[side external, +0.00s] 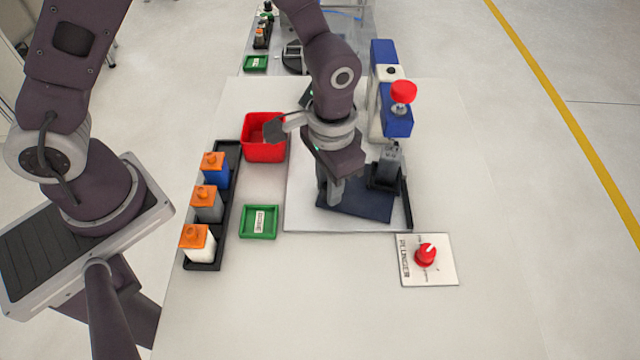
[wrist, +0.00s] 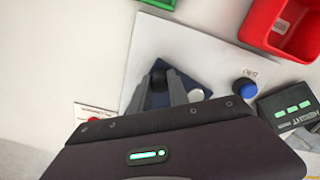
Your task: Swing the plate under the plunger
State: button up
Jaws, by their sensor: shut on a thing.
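The dark blue plate (side external: 358,208) lies flat on the white base board. It also shows in the wrist view (wrist: 187,82), partly behind my fingers. My gripper (side external: 330,198) points down at the plate's left part and is shut; it also shows in the wrist view (wrist: 163,88). A dark round piece shows by the fingertips, but the exact grip is hidden. The plunger press, with a blue and white column (side external: 388,85) and a red top knob (side external: 403,91), stands behind right. Its grey and black lower part (side external: 385,171) is over or beside the plate's right rear; I cannot tell which.
A black bar (side external: 407,202) runs along the board's right edge. A red bin (side external: 262,150), a green tray (side external: 259,234) and a black rack (side external: 204,265) of orange-capped bottles stand left.

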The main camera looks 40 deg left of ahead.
jog(key=shift+w+d, duration=0.55)
jog(key=shift+d, duration=0.25)
jog(key=shift+w+d, duration=0.15)
jog(key=shift+d, duration=0.05)
jog(key=o, duration=0.7)
notch_tip(320, 180, up, 8)
jog(key=shift+f, duration=0.25)
